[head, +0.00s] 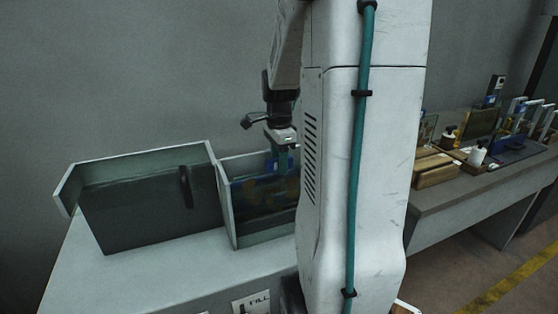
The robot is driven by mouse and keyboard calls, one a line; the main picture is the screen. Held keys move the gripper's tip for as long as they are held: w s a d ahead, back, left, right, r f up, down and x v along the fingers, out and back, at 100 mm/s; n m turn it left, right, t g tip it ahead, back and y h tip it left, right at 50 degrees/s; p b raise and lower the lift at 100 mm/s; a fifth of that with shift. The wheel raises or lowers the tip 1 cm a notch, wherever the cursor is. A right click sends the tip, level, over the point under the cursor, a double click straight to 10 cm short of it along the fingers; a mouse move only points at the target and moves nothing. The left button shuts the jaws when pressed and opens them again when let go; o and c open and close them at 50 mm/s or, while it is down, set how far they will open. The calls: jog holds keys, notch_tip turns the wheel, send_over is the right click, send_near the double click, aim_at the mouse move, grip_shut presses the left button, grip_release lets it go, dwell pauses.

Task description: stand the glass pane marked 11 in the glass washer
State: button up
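The glass washer (228,205) looks like a pale grey open-topped box on the left bench. A dark panel with a black handle (185,187) covers the front of its left part. In its right part stands a dark, partly see-through pane (262,196) with brownish patches. My gripper (283,152) points down over this right part. Blue pieces show at its fingertips, by the pane's top edge. I cannot tell whether the fingers are open or shut on the pane. No number 11 is readable. My white arm column hides the washer's right end.
On the right, a long bench (470,190) holds a wooden block (435,170), bottles including a white one (477,155), and several upright frames or panes at its far end. A panel marked FILL (255,303) is on the washer bench's front. Yellow tape (500,290) marks the floor.

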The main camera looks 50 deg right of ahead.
notch_tip(320, 180, up, 8)
jog(key=shift+f, duration=0.1)
dwell(0.5)
jog(key=shift+n, duration=0.7)
jog(key=s+a+n, duration=0.4)
jog(key=a+n, duration=0.3)
jog(key=a, duration=0.3)
jog(key=s+a+n+t, duration=0.1)
jog(key=s+a+n, duration=0.3)
jog(key=a+n, duration=0.4)
jog(key=s+a+n, duration=0.4)
jog(key=a+n, duration=0.4)
jog(key=a, duration=0.4)
jog(key=shift+s+a+f, duration=0.2)
jog(key=shift+s+f, duration=0.1)
jog(key=shift+f, duration=0.05)
